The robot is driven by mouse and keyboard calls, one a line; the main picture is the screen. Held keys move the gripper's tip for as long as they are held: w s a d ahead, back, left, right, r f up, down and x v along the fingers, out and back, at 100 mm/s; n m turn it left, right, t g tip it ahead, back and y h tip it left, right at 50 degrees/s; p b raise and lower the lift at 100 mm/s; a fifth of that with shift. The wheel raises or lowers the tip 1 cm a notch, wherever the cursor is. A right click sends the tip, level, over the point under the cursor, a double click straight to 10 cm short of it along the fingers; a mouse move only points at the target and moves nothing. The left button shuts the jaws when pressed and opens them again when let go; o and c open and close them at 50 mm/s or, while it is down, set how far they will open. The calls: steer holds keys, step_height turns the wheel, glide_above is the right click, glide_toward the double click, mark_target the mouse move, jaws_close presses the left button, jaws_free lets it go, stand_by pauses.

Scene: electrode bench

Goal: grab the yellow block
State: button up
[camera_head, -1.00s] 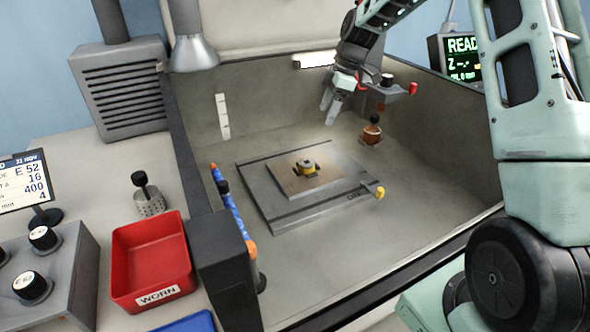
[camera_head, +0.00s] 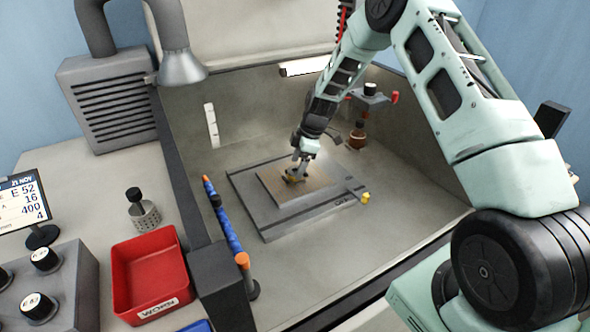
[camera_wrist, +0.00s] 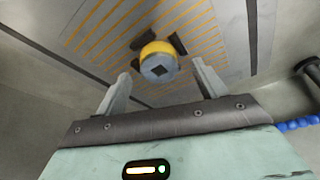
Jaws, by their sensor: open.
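The yellow block (camera_head: 291,179) sits on the tan plate (camera_head: 318,184) in the middle of the grey slab in the tank. In the wrist view the yellow block (camera_wrist: 157,48) has a grey end with a dark diamond-shaped mark, and dark pieces stand beside it. My gripper (camera_head: 299,166) points down at the block and partly hides it in the head view. In the wrist view my gripper (camera_wrist: 160,72) is open, one finger on each side of the block, with visible gaps. I cannot tell whether the fingertips reach down to its height.
A blue and orange jointed hose (camera_head: 228,228) stands along the tank's left side. A copper-coloured electrode (camera_head: 357,135) hangs on a holder at the back right. A small yellow knob (camera_head: 365,198) is at the slab's right edge. A red tray (camera_head: 150,272) stands left, outside the tank.

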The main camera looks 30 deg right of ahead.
steer(key=shift+x, duration=0.95)
steer(key=c, duration=1.4)
steer(key=shift+w+r, duration=0.1)
steer(key=shift+r, duration=0.05)
